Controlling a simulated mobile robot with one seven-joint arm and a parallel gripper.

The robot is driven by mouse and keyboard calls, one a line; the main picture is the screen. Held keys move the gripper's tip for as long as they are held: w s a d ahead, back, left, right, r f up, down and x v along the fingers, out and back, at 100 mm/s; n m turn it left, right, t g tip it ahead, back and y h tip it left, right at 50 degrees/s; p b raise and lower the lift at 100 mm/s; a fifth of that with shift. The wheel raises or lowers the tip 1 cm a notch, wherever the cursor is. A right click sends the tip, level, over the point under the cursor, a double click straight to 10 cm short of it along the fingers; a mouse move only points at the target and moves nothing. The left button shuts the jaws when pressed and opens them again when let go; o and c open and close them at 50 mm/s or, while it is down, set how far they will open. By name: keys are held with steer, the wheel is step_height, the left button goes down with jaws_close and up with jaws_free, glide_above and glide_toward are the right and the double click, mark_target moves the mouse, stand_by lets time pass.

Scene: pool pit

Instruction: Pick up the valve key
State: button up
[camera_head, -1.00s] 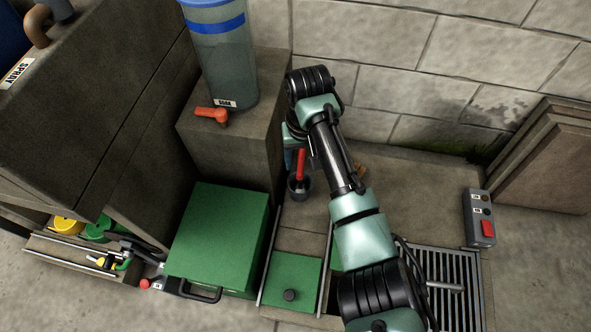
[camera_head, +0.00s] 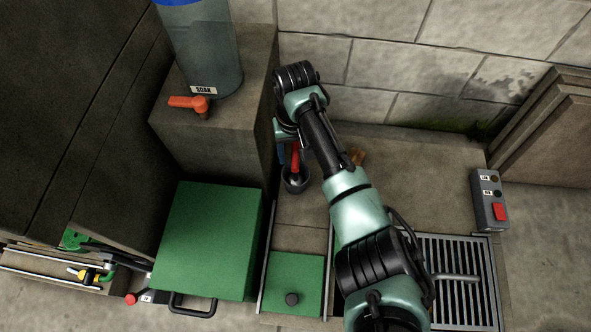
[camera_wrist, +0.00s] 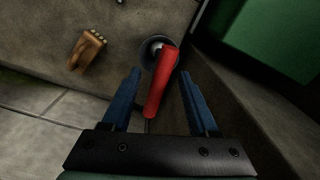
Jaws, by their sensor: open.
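A red-handled tool (camera_head: 296,158), which I take to be the valve key, stands in a dark round cup (camera_head: 296,184) on the stone ledge. In the wrist view the red handle (camera_wrist: 162,84) rises from the cup (camera_wrist: 151,48) towards the camera, leaning slightly. My gripper (camera_wrist: 160,72) is open, with one blue finger on each side of the handle and a visible gap to both. In the head view my arm and wrist hide most of the gripper; a bit of a blue finger (camera_head: 282,154) shows beside the red handle. The tool's lower end is hidden in the cup.
A wooden brush (camera_head: 358,157) lies right of the cup. A stone block (camera_head: 215,150) with the SOAK tank (camera_head: 205,50) stands close on the left. A green box (camera_head: 207,240), a green lid (camera_head: 295,275) and a metal grate (camera_head: 460,270) are in front.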

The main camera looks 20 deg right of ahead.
steer(key=b, duration=0.4)
glide_above(295, 179)
steer(key=f, duration=0.5)
steer(key=shift+w+d, duration=0.2)
steer(key=shift+w, duration=0.1)
jaws_close()
